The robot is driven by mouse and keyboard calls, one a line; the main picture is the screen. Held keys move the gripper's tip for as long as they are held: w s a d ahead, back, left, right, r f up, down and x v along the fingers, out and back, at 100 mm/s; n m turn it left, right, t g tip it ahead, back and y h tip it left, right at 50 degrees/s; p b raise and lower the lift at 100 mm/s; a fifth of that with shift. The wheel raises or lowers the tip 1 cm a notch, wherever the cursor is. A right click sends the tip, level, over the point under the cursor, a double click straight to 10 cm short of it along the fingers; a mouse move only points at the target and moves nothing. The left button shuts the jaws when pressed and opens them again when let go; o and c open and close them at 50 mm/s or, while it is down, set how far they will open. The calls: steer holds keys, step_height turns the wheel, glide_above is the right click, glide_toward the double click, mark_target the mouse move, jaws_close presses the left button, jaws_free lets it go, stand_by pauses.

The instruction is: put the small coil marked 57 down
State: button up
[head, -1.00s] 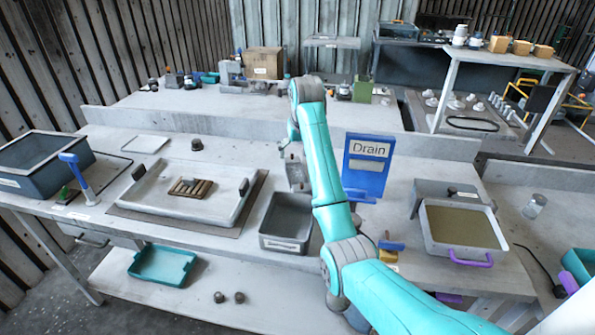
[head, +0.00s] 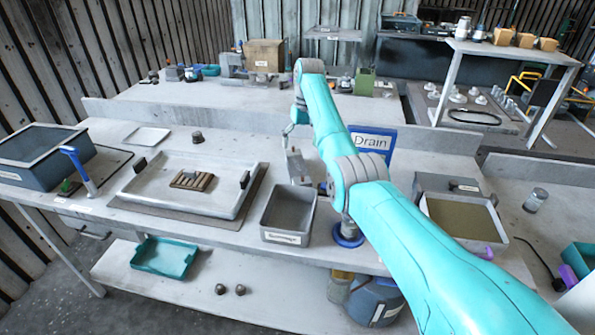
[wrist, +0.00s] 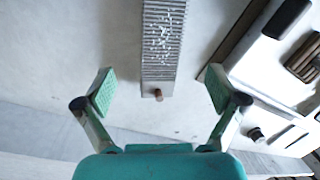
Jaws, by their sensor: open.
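A grey ribbed block with white specks, which looks like the small coil (wrist: 163,45), lies on the pale bench top in the wrist view. A brown stub sticks out of its near end. I cannot read a number on it. My gripper (wrist: 160,89) is open, its two green-padded fingers wide apart on either side of the stub end, touching nothing that I can see. In the head view my gripper (head: 290,128) is small and partly hidden by my arm, just above a grey piece (head: 296,167) that seems to be the same coil.
A grey bin (head: 288,215) stands in front of the coil. Left of it a pale tray (head: 160,200) holds a small slatted wooden piece (head: 192,180). A blue Drain sign (head: 374,141) is partly behind my arm.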

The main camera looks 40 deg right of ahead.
mark_target(298, 165)
steer(key=f, duration=0.2)
steer(key=a+f, duration=0.1)
steer(key=f, duration=0.5)
steer(key=shift+s+a+f, duration=0.1)
steer(key=shift+s+a, duration=0.2)
steer(key=shift+a, duration=0.05)
jaws_close()
